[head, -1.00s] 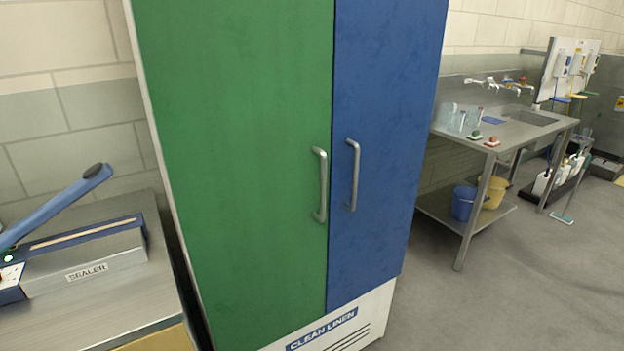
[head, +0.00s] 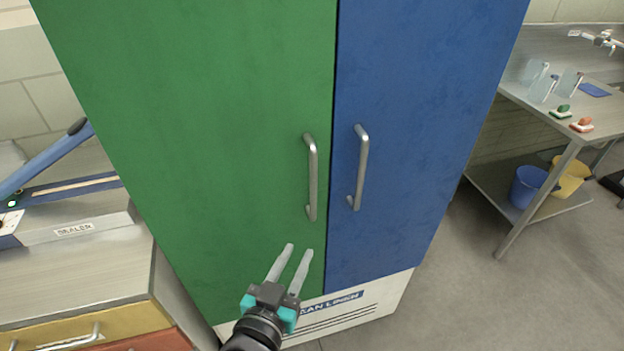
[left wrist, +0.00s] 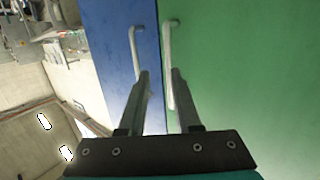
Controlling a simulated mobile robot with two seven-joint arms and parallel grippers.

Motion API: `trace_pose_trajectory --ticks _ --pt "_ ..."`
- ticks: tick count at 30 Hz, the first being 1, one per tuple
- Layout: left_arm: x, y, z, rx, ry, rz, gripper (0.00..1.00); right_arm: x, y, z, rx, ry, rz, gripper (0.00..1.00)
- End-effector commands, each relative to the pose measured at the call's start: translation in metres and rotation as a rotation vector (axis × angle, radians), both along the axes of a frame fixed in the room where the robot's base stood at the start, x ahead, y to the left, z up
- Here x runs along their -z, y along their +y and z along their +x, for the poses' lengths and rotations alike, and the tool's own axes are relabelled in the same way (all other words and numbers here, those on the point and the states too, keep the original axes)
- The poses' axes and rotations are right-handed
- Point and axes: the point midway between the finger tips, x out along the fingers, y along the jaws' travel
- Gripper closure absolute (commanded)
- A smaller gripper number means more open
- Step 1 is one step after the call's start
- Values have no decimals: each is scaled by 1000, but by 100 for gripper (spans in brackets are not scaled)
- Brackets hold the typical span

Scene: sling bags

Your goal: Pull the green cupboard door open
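The green cupboard door (head: 215,130) is shut, flush beside the blue door (head: 425,120). The green door's upright metal handle (head: 313,180) is near its right edge; the blue door's handle (head: 361,168) is just right of it. My left gripper (head: 299,248) is open and empty, below the green handle in the head view. In the left wrist view, its fingers (left wrist: 159,75) are apart, with the green handle (left wrist: 168,60) appearing between or just beyond them and the blue handle (left wrist: 134,52) to the left. I cannot tell whether a finger touches a handle. My right gripper is not in view.
A sealer (head: 70,215) sits on a drawer counter (head: 90,275) close to the cupboard's left. A metal sink table (head: 540,130) with buckets below stands to the right. The floor (head: 450,300) in front of the cupboard's right side looks clear.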

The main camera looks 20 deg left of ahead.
Motion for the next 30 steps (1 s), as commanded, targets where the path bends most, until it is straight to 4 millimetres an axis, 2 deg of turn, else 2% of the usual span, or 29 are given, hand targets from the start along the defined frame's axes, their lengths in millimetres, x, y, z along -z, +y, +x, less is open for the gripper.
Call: trace_pose_trajectory --ticks 1,3,7,14,30 --pt "-25 4 0 -11 -45 -3 68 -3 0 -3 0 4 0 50" --pt "-49 7 0 -21 -90 -2 68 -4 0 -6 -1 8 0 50" --pt "-72 11 -1 -32 -136 -4 68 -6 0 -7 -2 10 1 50" --pt "-77 12 14 -31 -148 -2 68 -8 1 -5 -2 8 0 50" --pt "-77 12 90 -31 -147 -2 68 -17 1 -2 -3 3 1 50"
